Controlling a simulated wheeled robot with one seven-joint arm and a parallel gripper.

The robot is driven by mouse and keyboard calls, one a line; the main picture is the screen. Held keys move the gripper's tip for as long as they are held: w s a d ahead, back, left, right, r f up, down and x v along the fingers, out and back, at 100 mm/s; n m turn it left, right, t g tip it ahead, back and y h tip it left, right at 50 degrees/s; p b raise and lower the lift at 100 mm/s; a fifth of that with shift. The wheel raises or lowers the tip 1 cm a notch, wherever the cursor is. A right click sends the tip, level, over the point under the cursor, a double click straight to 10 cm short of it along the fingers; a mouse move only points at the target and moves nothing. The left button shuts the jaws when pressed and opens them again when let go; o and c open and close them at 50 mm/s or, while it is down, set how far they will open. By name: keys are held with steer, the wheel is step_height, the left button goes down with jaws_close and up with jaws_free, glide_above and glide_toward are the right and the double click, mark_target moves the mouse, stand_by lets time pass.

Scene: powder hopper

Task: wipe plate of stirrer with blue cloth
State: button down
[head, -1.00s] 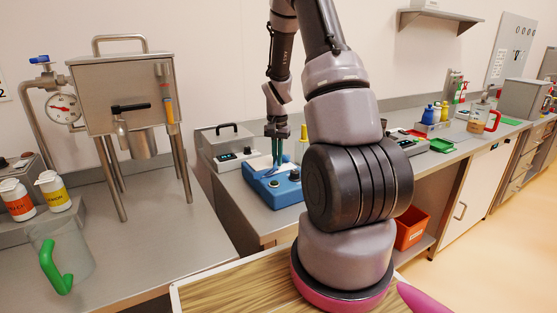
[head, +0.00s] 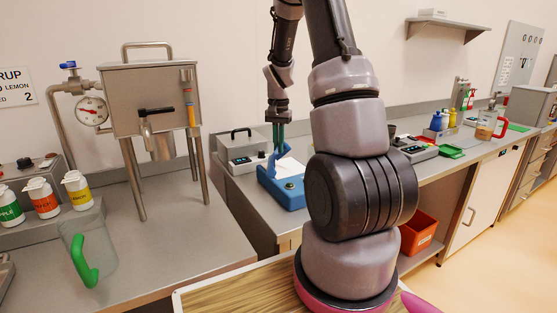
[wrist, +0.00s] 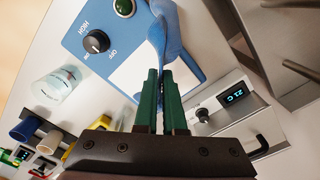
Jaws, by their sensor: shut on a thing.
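The stirrer is a blue box (head: 290,196) with a white top plate (head: 289,168), on the bench behind my arm. In the wrist view its blue body (wrist: 75,42) shows with a black knob, a green button and the white plate (wrist: 130,76). My gripper (wrist: 161,78) has green fingers shut on the blue cloth (wrist: 168,22). The cloth hangs from the fingertips over the plate; I cannot tell whether it touches. In the head view my gripper (head: 278,143) is above the stirrer's left back part, with the cloth (head: 271,163) below it.
A grey device with a display (head: 243,150) stands close behind the stirrer. A glass beaker (wrist: 57,84) stands beside it in the wrist view. The steel hopper (head: 152,95) and a green-handled jug (head: 92,250) are on the left bench. An orange bin (head: 418,232) sits below.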

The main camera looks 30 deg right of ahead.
steer(key=shift+r, duration=1.75)
steer(key=shift+r, duration=0.1)
step_height(320, 180, up, 10)
